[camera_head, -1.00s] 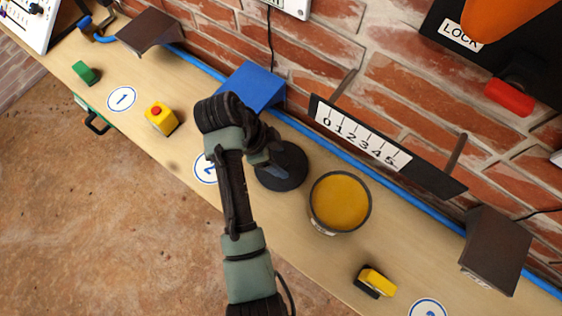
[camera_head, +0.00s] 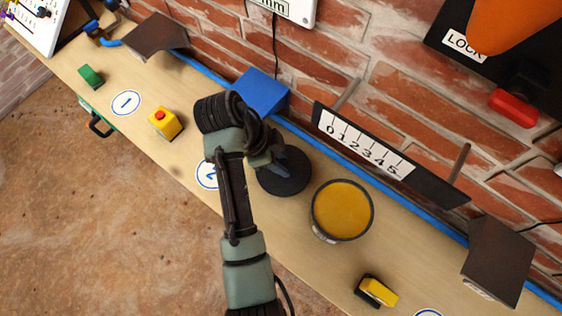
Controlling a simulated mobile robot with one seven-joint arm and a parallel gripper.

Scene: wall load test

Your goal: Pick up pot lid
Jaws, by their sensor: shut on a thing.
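The pot lid is a dark round disc (camera_head: 286,176) near the middle of the wooden bench, just left of the pot. The pot (camera_head: 342,209) is round with a dark rim and shows a yellow-orange content or surface inside. My gripper (camera_head: 266,158) reaches over the lid's upper left part and is shut on it. My wrist hides the fingertips and part of the lid, and I cannot tell whether the lid touches the bench.
A blue block (camera_head: 262,93) stands behind my wrist by the wall. A numbered rack (camera_head: 385,152) juts from the brick wall behind the pot. A yellow box with a red button (camera_head: 165,123) is left; a yellow-black object (camera_head: 376,291) is front right.

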